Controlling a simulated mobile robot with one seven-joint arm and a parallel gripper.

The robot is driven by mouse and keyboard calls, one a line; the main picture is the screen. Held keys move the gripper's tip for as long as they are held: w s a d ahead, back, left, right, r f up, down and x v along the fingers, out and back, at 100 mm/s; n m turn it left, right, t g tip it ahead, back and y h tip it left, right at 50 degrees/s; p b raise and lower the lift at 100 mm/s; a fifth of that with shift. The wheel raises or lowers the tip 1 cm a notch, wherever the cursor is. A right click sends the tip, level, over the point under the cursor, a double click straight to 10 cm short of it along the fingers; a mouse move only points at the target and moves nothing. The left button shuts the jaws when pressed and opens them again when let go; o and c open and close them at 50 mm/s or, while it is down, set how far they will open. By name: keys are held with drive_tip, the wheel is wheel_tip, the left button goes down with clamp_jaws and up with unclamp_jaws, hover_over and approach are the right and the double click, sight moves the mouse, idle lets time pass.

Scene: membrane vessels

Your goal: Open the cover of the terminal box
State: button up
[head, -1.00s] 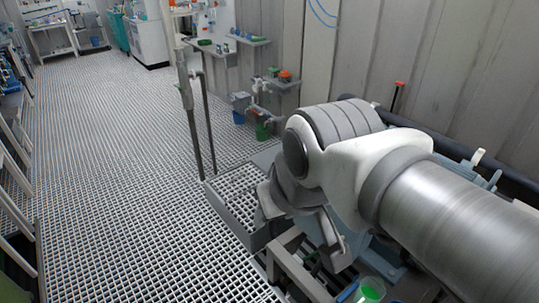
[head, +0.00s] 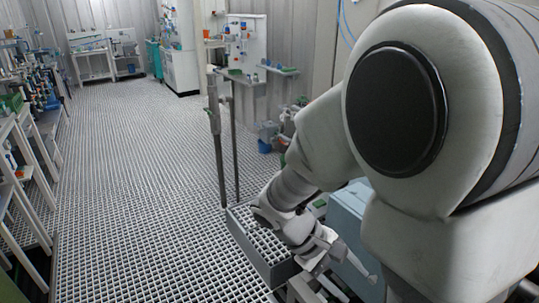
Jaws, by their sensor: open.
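My gripper (head: 318,250) is low in the head view, beyond my arm's large joint, with its fingers pointing down and to the right. Its jaws are open, and I see nothing between them. It is just left of a blue-grey box-like body (head: 349,213), partly hidden behind my arm. I cannot tell whether this body is the terminal box. No cover is clearly visible, and I cannot tell if the gripper touches anything.
A grey grated step (head: 243,232) with a raised edge is beside my gripper. Two upright posts (head: 217,150) stand behind it. Wall shelves (head: 250,80) hold small items. A blue bucket (head: 264,146) stands farther back. The grating floor (head: 140,190) at left is clear.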

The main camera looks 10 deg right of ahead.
drive_tip(key=w+d+f+n+t+h+b, duration=0.1)
drive_tip(key=w+f+n+t+h+b, duration=0.3)
drive_tip(key=f, duration=0.6)
drive_tip(key=w+f+n+t+h+b, duration=0.1)
drive_tip(key=w+f+n+t+h, duration=0.1)
drive_tip(key=f+n, duration=0.6)
drive_tip(key=w+d+f+n+t+h+b, duration=0.1)
drive_tip(key=w+f+n+t+h+b, duration=0.2)
drive_tip(key=f, duration=0.8)
drive_tip(key=b+x, duration=0.1)
drive_tip(key=x, duration=1.6)
drive_tip(key=shift+n+t, duration=0.3)
drive_tip(key=shift+n, duration=0.1)
drive_tip(key=shift+r, duration=0.1)
clamp_jaws()
